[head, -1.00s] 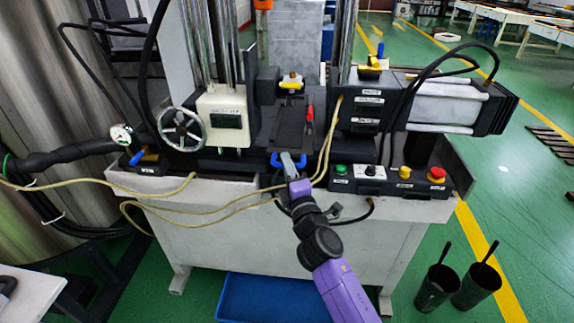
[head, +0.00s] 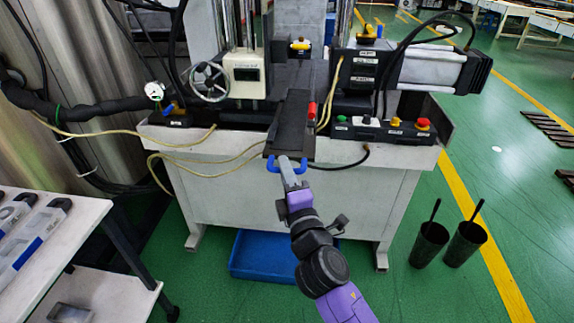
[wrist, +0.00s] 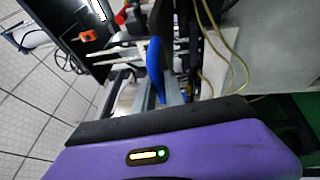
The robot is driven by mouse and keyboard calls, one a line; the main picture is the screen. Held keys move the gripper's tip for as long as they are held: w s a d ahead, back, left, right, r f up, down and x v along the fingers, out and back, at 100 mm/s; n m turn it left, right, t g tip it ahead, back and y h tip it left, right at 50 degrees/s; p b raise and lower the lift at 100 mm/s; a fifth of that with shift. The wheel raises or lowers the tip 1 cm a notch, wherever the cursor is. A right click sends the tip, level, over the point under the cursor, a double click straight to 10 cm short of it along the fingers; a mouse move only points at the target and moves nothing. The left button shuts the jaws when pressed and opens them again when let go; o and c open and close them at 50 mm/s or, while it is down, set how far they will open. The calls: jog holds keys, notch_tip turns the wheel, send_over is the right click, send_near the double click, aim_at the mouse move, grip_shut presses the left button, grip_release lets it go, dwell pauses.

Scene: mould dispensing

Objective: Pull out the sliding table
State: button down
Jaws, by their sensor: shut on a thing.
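The sliding table (head: 291,130) is a dark narrow slab on the machine. Its front end sticks out over the machine's front edge. A blue handle (head: 272,166) is fixed at its front end. My gripper (head: 287,167) is shut on the blue handle. In the wrist view the blue handle (wrist: 154,63) stands upright in the picture between the grey fingers (wrist: 157,88). Part of the handle is hidden by the fingers.
A control box (head: 381,130) with coloured buttons is at the machine's front right. A handwheel (head: 209,82) is at the left. A blue tray (head: 262,255) lies on the floor below. Two black buckets (head: 447,243) stand at right, and a white side table (head: 62,240) stands at left.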

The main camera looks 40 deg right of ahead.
jog(key=shift+s+a+f, duration=0.1)
jog(key=shift+s+a, duration=0.45)
jog(key=shift+a, duration=0.1)
jog(key=c, duration=1.4)
grip_release()
jog(key=b+v, duration=0.2)
jog(key=v, duration=0.5)
jog(key=shift+s+a+b, duration=0.2)
jog(key=shift+s+b, duration=0.15)
jog(key=shift+b, duration=0.05)
